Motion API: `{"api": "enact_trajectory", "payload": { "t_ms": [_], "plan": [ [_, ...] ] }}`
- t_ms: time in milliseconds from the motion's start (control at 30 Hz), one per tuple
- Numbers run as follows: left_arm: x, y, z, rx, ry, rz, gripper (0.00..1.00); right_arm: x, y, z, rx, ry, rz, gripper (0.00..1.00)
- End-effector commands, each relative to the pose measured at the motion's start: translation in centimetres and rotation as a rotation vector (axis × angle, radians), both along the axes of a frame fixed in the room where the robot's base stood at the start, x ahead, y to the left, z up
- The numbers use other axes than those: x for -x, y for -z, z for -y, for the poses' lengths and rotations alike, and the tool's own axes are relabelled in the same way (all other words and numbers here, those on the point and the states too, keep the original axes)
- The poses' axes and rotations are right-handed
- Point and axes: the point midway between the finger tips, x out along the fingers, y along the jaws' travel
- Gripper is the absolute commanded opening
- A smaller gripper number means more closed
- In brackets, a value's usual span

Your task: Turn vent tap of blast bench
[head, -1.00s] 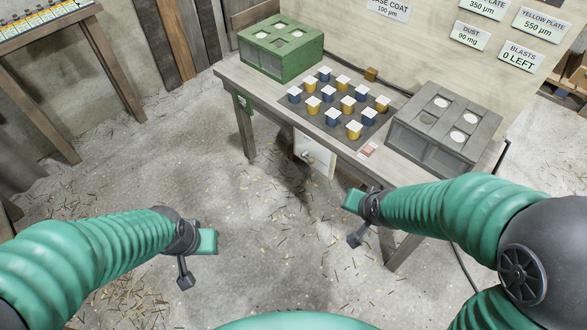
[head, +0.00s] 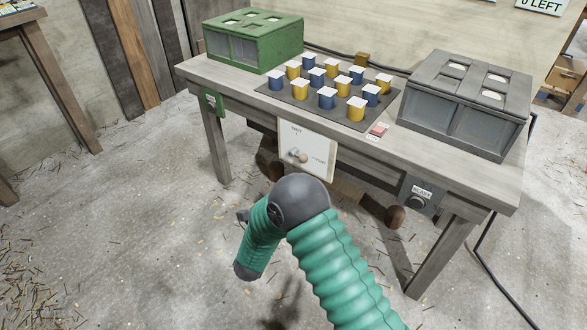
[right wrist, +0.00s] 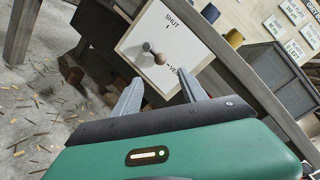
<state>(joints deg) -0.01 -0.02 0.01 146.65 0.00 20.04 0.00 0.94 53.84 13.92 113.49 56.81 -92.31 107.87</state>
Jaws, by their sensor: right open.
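The lever points toward the VENT mark as seen. In the head view the panel (head: 318,143) hangs under the front edge of the bench (head: 235,88), with the knob (head: 303,158) facing me. My right gripper (right wrist: 160,80) is open and empty. Its two fingers point at the panel, short of the knob, apparently not touching. In the head view my right arm hides most of that gripper. My left gripper is out of view.
On the bench stand a green box (head: 222,47), a grey box (head: 425,108) and a dark mat (head: 330,114) with several blue and yellow blocks. A grey button box (head: 418,203) hangs at the bench's right front.

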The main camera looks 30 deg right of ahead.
Motion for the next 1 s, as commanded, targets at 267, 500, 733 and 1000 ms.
{"api": "enact_trajectory", "payload": {
  "t_ms": [267,500,733,1000],
  "plan": [
    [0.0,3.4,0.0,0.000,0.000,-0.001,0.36,-4.6,0.5,5.9,0.001,0.003,0.003,0.50],
    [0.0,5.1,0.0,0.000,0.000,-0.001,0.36,-7.8,0.3,9.6,0.001,0.000,0.001,0.50],
    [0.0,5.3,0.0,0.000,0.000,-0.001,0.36,-8.6,0.0,10.6,0.002,-0.002,-0.002,0.50],
    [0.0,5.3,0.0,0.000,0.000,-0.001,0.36,-8.6,0.0,10.6,0.002,-0.003,-0.003,0.35]
  ]
}}
